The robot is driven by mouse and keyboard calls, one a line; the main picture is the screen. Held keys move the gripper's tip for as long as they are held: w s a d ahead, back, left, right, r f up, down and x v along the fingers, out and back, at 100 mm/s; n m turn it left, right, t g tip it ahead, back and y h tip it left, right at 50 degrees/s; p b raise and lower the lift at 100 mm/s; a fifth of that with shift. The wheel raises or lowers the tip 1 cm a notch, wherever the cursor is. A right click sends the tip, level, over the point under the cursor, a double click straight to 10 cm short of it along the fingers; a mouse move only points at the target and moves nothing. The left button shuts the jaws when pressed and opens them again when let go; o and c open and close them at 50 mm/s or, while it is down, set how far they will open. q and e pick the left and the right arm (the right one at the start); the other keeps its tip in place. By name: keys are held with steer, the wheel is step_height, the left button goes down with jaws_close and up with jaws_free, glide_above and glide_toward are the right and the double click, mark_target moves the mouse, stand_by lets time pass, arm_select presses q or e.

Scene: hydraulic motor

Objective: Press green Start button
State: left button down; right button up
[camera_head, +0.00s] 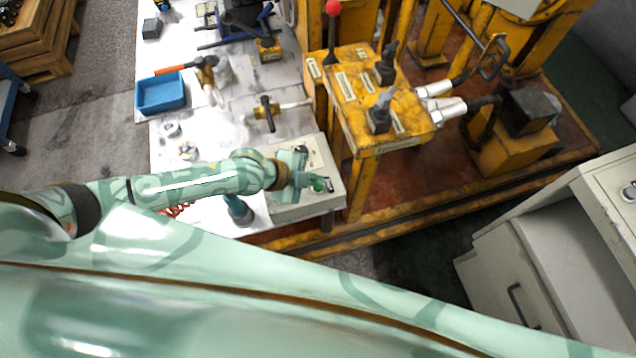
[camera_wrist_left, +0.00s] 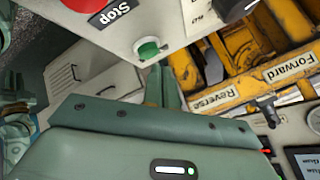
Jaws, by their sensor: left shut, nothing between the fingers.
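The green Start button (camera_wrist_left: 148,48) sits on a light panel in the left wrist view, with a white collar around it. In the head view the green button (camera_head: 319,186) shows on the pale control box (camera_head: 325,158), partly beside my gripper. My left gripper (camera_head: 312,180) is over this box, its fingers shut and empty. In the left wrist view the shut fingertips (camera_wrist_left: 162,70) are just below the button in the picture. I cannot tell whether they touch it. My right gripper is not in view.
A red button (camera_wrist_left: 86,4) with a "Stop" label (camera_wrist_left: 110,14) is beside the green one. A black knob (camera_wrist_left: 236,8) is on the same panel. The yellow lever stand (camera_head: 350,100) is right behind the box. A blue tray (camera_head: 160,94) lies on the white table.

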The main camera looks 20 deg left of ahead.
mark_target(313, 187)
arm_select(q)
steer(key=shift+f, duration=0.4)
steer(key=shift+f+b, duration=0.4)
steer(key=shift+b, duration=0.1)
stand_by(0.5)
steer(key=shift+r, duration=0.1)
steer(key=shift+r+p, duration=0.75)
step_height(313, 187, up, 5)
steer(key=p, duration=0.4)
steer(key=shift+r+p, duration=0.1)
steer(key=shift+p, duration=0.25)
